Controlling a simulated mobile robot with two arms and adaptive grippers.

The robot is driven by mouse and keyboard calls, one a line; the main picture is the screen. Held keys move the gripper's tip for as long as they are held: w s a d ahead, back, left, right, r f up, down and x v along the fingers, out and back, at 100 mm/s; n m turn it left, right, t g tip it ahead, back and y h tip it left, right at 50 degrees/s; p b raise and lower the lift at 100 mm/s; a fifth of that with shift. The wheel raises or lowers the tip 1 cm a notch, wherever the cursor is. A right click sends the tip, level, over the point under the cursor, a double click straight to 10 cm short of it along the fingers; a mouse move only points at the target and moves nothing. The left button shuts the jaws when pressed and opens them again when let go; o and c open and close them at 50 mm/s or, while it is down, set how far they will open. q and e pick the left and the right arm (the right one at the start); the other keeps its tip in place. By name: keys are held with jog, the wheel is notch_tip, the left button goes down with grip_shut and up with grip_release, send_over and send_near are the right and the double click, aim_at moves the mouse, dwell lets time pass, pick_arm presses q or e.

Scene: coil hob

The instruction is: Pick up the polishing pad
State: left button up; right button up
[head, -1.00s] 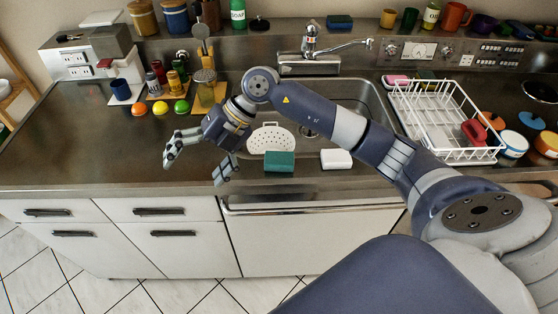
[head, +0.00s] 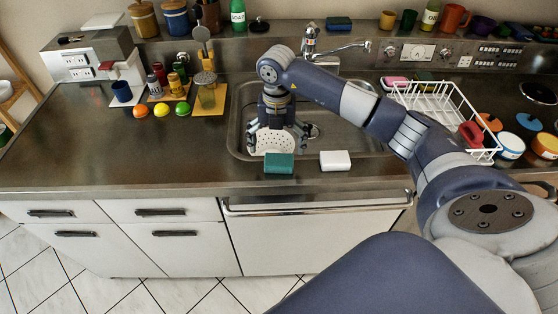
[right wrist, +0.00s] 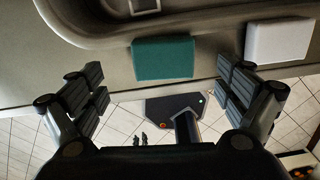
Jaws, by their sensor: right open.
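A green pad (head: 279,162), which looks like the polishing pad, lies on the counter's front strip, before the sink. A white block (head: 335,160) lies to its right with a gap. My right gripper (head: 278,138) points down over the sink area behind the green pad in the head view, its fingers apart and empty. In the right wrist view the green pad (right wrist: 163,58) shows between and beyond the open fingers (right wrist: 162,85), apart from them. The white block (right wrist: 279,39) is outside the right finger. My left gripper is not in view.
Coloured balls (head: 161,109) and jars stand at the left. The counter at front left (head: 120,155) is clear. A tap (head: 310,45) rises behind.

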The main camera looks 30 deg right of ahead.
aim_at(279, 159)
jog(key=f, duration=0.1)
jog(key=f+p, duration=0.2)
jog(key=shift+d+f, duration=0.3)
jog(key=shift+f, duration=0.6)
jog(key=c, duration=1.1)
